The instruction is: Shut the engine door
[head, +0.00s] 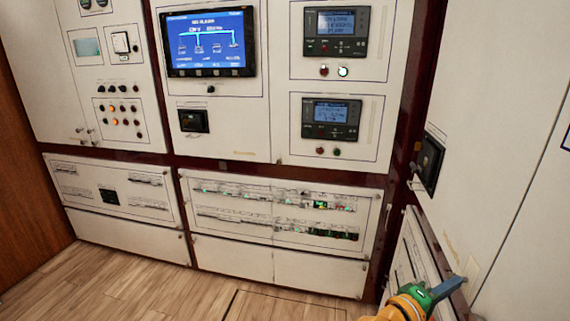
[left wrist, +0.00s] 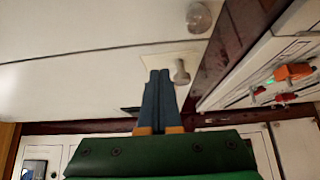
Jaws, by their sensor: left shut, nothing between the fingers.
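White cabinet doors and panels fill the wall; no readable label tells me which is the engine door. My left gripper (head: 452,287) comes in at the lower right of the head view, with its blue fingers shut and empty. Its tips are close to a large white panel (head: 490,150) on the right wall, beside a cream plate (head: 470,272). In the left wrist view the shut fingers (left wrist: 160,78) are beside a small metal latch (left wrist: 182,72) on a pale plate. I cannot tell whether they touch. My right gripper is not in view.
A breaker panel (head: 413,290) is at the lower right, partly hidden by my arm; orange and red breakers (left wrist: 292,72) show in the wrist view. Breaker rows (head: 275,228) and a blue screen (head: 210,43) are on the facing wall. The wooden floor (head: 130,285) is clear.

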